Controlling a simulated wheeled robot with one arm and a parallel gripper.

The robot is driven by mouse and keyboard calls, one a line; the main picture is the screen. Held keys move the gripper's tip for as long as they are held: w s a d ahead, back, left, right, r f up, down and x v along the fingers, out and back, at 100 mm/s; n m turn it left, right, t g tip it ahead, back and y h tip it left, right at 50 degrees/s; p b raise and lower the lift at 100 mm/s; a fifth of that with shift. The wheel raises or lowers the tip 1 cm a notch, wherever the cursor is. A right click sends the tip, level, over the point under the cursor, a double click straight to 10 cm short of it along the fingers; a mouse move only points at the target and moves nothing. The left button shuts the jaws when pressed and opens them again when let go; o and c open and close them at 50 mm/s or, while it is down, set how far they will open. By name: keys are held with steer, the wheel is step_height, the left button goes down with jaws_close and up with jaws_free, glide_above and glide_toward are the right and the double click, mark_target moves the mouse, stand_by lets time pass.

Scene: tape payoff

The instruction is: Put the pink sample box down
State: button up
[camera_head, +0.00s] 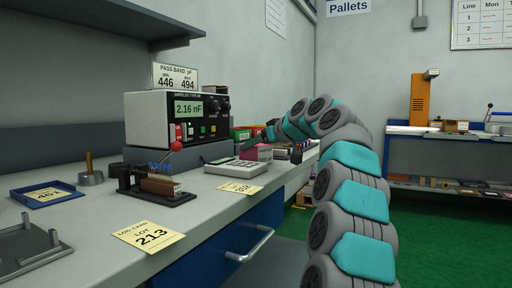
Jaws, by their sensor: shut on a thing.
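The pink sample box (259,153) is at the far part of the bench, just behind the calculator. My gripper (264,141) is at the end of my grey and teal arm, pointing down at the box's top. It is small and partly hidden, and it is shut on the pink box. The box looks upright and is low over the grey bench top (215,205); I cannot tell whether its underside touches the surface.
A calculator (236,168) and a yellow card (240,188) lie in front of the box. A meter reading 2.16 nF (178,117) stands left. Green and red boxes (240,134) are behind. Small items (295,152) stand right. The bench's front edge is clear.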

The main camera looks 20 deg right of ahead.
steer(key=shift+f, duration=0.2)
steer(key=o, duration=1.4)
steer(key=shift+r, duration=0.1)
steer(key=shift+r, duration=0.15)
steer(key=v, duration=1.2)
steer(key=shift+d, duration=0.1)
